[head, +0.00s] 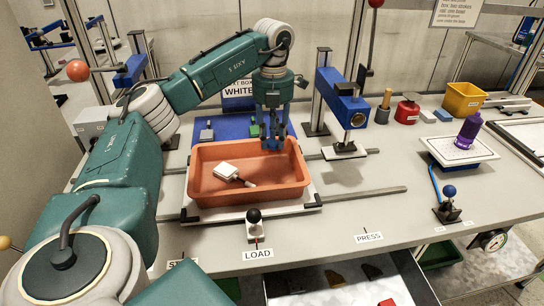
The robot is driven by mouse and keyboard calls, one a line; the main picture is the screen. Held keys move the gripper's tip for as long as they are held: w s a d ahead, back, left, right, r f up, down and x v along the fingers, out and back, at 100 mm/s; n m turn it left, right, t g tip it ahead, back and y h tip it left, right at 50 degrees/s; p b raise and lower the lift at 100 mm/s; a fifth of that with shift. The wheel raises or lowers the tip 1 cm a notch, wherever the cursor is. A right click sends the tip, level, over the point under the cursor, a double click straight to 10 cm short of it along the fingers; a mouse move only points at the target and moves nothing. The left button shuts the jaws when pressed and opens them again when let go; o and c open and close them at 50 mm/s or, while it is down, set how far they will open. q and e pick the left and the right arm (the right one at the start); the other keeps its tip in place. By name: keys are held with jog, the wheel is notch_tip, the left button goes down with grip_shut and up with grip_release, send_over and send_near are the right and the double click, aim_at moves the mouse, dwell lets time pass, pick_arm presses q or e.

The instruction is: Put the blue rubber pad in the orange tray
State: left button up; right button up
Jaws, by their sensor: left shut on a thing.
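The orange tray (200,178) sits on a white plate at the middle of the bench. My left gripper (274,142) points down over the tray's back right part. It is shut on a small blue thing whose shape is mostly hidden by the fingers; I cannot tell for sure that it is the rubber pad. A small light-blue block (443,115) lies on the bench at the right, by the yellow bin. My right gripper is not in view.
A blue press (345,108) on a post stands right of the tray. A purple bottle (469,130) stands on a white tray (440,150) at the right. The bench by the PRESS label is clear.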

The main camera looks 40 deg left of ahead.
aim_at(273, 165)
pick_arm(q)
notch_tip(273, 165, down, 2)
jog(key=shift+f, duration=2.45)
jog(key=shift+f, duration=0.1)
jog(key=o, duration=0.6)
jog(key=shift+c, duration=0.2)
notch_tip(273, 165, up, 12)
jog(key=shift+d+f, duration=0.1)
jog(key=shift+f, duration=0.05)
jog(key=shift+r, duration=0.35)
